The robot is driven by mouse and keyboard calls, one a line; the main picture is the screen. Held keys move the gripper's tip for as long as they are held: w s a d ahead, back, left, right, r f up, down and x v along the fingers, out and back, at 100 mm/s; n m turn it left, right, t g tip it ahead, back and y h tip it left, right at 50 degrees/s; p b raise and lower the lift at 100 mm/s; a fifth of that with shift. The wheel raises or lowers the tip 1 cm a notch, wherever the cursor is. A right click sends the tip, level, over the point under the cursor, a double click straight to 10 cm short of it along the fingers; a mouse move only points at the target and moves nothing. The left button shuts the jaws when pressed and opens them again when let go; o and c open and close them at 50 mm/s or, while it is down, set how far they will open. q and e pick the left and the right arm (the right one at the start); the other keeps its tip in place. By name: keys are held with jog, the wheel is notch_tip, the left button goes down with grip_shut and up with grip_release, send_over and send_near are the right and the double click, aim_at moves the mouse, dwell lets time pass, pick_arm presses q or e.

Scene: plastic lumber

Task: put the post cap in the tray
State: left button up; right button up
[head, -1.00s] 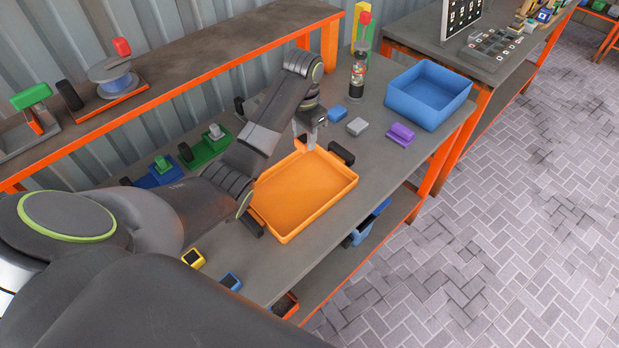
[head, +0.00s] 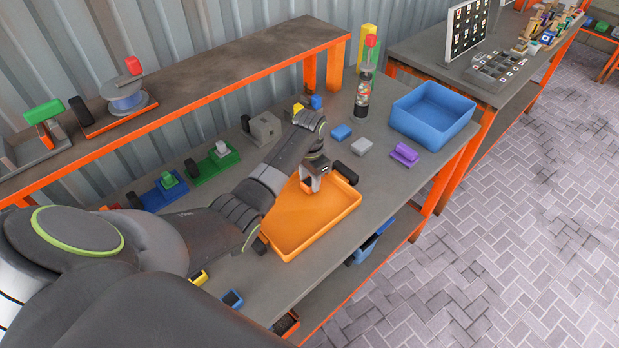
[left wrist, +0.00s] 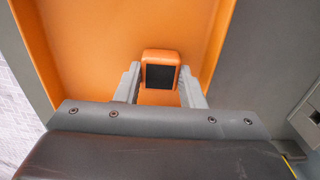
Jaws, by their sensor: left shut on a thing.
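The orange tray (head: 335,218) with dark handles lies on the near workbench; its orange floor and wall fill much of the left wrist view (left wrist: 85,40). My left gripper (head: 311,189) is over the far end of the tray. In the left wrist view its two grey fingers (left wrist: 158,90) are shut on an orange post cap (left wrist: 160,56) with a black square face. The cap is inside the tray's outline; whether it touches the tray floor I cannot tell. My right gripper is not in view.
A yellow cap (head: 198,278) and a blue cap (head: 232,299) stand near the front of the bench. A blue bin (head: 433,112), a bottle (head: 363,95), a purple block (head: 405,154) and a grey block (head: 361,146) are beyond the tray. A raised shelf (head: 180,90) runs behind.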

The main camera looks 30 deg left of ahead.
aim_at(310, 182)
pick_arm(q)
jog(key=o, duration=1)
jog(key=shift+f, duration=0.15)
jog(key=shift+o, duration=0.2)
notch_tip(310, 182, up, 12)
jog(key=p, duration=0.1)
jog(key=shift+r, duration=0.2)
jog(key=shift+f, duration=0.1)
